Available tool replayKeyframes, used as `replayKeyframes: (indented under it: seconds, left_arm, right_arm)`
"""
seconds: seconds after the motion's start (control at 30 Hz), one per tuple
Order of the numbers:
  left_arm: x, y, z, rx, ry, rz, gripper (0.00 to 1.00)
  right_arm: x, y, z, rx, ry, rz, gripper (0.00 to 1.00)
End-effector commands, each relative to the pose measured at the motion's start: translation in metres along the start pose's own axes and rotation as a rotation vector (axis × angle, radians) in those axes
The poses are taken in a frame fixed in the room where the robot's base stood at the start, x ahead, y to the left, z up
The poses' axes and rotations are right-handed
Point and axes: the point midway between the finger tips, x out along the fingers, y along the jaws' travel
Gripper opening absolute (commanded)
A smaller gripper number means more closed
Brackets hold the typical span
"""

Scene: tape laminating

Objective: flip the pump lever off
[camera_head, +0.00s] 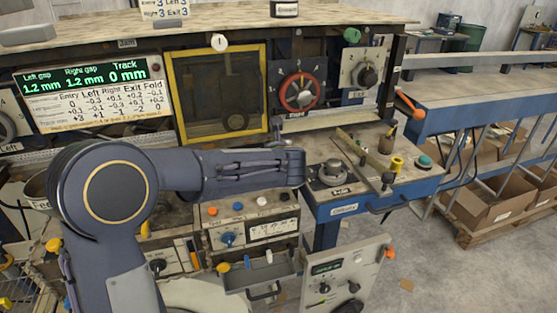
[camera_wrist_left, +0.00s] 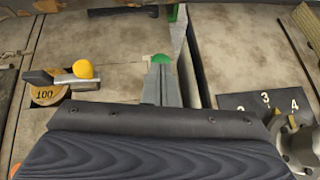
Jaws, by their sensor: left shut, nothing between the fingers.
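My left gripper (camera_head: 290,167) reaches in from the left in the head view, in front of the control station and above the lower control box. In the left wrist view my left gripper (camera_wrist_left: 163,75) shows its fingers together with nothing between them. A metal lever with a yellow ball knob (camera_wrist_left: 84,69) lies left of the fingers, apart from them, beside a brass disc marked 100 (camera_wrist_left: 45,95). A green round part (camera_wrist_left: 160,58) shows at the fingertips; I cannot tell whether they touch it. No readable label shows which control is the pump lever. My right gripper is not in view.
A black dial plate with numbers (camera_wrist_left: 262,103) and a metal knob (camera_wrist_left: 297,140) sit right of the gripper. A red handwheel (camera_head: 301,92), an orange-tipped lever (camera_head: 409,106) and a blue-edged bench (camera_head: 345,208) stand nearby. An open drawer (camera_head: 262,277) is below the arm.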

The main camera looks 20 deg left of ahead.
Motion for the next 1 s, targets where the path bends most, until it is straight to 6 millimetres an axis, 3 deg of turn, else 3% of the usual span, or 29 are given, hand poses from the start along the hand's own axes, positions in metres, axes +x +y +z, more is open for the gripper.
replayKeyframes:
  seconds: [0.5, 1.0]
  left_arm:
    - [0.010, 0.007, 0.019, 0.000, 0.000, 0.000, 0.00]
    - [0.015, 0.008, 0.022, 0.001, 0.000, -0.001, 0.00]
  right_arm:
    - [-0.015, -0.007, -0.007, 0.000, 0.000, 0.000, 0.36]
    - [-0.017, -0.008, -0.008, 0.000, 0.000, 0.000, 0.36]
